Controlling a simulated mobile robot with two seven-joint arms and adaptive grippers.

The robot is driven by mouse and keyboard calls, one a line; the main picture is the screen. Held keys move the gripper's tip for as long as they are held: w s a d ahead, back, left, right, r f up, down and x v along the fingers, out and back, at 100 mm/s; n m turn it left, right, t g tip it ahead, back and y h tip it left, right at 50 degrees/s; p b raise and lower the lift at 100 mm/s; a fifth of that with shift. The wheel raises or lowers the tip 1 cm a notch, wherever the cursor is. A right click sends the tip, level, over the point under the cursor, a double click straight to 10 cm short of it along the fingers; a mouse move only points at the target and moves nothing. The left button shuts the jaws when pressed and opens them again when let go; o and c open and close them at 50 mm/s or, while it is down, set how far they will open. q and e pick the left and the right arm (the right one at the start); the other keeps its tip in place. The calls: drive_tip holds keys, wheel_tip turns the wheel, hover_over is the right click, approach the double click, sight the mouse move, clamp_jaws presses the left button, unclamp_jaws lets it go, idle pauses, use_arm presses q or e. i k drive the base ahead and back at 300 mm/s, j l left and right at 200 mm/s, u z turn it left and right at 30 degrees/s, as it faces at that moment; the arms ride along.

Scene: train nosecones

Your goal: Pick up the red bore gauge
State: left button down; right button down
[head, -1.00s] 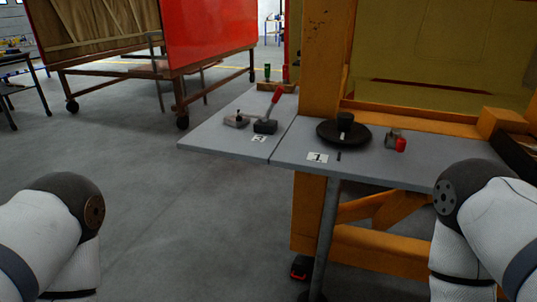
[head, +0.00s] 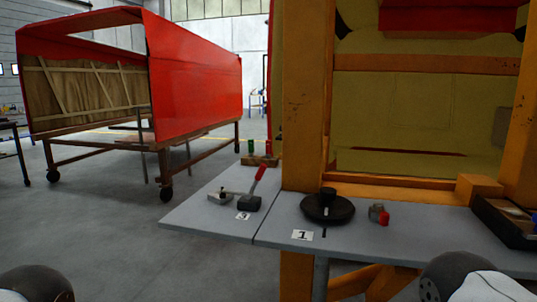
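A small grey piece with a red end, apparently the red bore gauge (head: 379,214), lies on the grey table (head: 400,243) in the head view. It sits just right of a black round disc with an upright knob (head: 328,206). Its shape is too small to make out fully. Neither gripper shows. Only rounded parts of my arms appear at the bottom left and bottom right edges, well apart from the gauge.
A red-handled mallet (head: 257,190) and a small metal tool (head: 221,198) lie on the table's left part. A dark tray (head: 510,228) stands at the right. An orange frame (head: 304,120) rises behind the table. Open floor lies left.

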sight(268, 143)
drive_tip(key=i+j+z, duration=0.15)
drive_tip(key=j, duration=0.2)
drive_tip(key=i+j+z, duration=0.15)
drive_tip(key=j, duration=0.2)
drive_tip(key=i+j+z, duration=0.15)
drive_tip(key=j, duration=0.2)
drive_tip(key=i+j+z, duration=0.15)
drive_tip(key=j, duration=0.25)
drive_tip(key=i+j+z, duration=0.15)
drive_tip(key=j, duration=0.25)
drive_tip(key=j+z, duration=0.25)
drive_tip(key=j, duration=0.5)
drive_tip(key=j+z, duration=0.25)
drive_tip(key=j, duration=0.5)
drive_tip(key=i+j+z, duration=0.15)
drive_tip(key=j, duration=0.15)
drive_tip(key=i+j+z, duration=0.15)
drive_tip(key=j, duration=0.2)
drive_tip(key=i+j+z, duration=0.2)
drive_tip(key=j+z, duration=0.15)
drive_tip(key=j, duration=0.3)
